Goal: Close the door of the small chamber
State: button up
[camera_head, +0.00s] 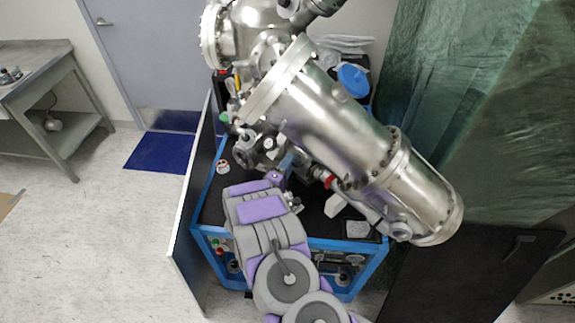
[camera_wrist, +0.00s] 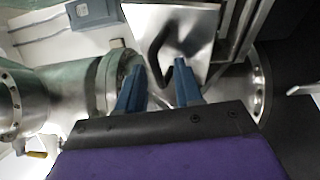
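In the wrist view, a shiny metal plate with a black curved handle (camera_wrist: 160,42) is straight ahead; it looks like the small chamber's door (camera_wrist: 197,22). My gripper (camera_wrist: 159,72) has its two blue fingers apart, one on each side of the handle's lower part. I cannot tell whether a finger touches the handle. In the head view, my gripper (camera_head: 287,162) reaches in beneath the large steel cylinder (camera_head: 335,125). The small chamber and its door are not clear there, hidden among the fittings and my arm.
The steel vessel stands on a blue-framed cart (camera_head: 368,268) with a black top. A thin upright panel (camera_head: 190,185) is on its left. A green plastic-covered unit (camera_head: 470,90) stands at right.

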jog(key=shift+a, duration=0.1)
grip_shut()
dwell(1.3)
